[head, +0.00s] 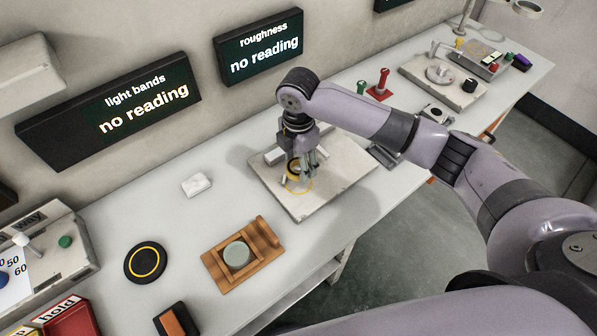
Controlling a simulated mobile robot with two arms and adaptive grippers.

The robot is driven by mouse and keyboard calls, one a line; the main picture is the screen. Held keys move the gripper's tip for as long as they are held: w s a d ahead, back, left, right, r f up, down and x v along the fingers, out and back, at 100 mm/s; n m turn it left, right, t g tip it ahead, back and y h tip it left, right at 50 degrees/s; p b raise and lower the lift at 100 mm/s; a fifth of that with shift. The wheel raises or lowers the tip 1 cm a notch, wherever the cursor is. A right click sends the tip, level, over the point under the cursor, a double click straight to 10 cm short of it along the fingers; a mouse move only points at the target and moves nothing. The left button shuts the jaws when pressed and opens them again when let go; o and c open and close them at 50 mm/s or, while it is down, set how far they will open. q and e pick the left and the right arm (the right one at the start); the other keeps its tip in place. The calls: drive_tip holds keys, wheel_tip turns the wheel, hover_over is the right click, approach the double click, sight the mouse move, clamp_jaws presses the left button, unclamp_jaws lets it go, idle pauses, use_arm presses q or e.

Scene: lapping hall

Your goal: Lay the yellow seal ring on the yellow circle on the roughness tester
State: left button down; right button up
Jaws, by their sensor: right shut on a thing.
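My right gripper (299,181) reaches down over the light flat plate of the roughness tester (338,183). It is shut on the yellow seal ring (291,168), which shows only partly between and behind the fingers. The yellow circle (308,189) is drawn on the plate just below the fingertips, and the gripper hides part of it. The ring looks to be at or slightly above the plate; I cannot tell whether it touches. My left gripper is not in view.
A wooden fixture with a grey disc (237,254), a black disc with a yellow line (145,262) and a white block (196,184) lie left of the tester. The roughness display (260,47) reads "no reading". Red and green-handled items (380,85) stand behind my right arm.

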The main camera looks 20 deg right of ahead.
sight(298, 175)
drive_tip(key=shift+f, duration=2.6)
drive_tip(key=o, duration=1.2)
drive_tip(key=shift+f, duration=0.1)
wheel_tip(298, 175, up, 12)
drive_tip(key=shift+r+b, duration=0.15)
drive_tip(key=shift+b, duration=0.2)
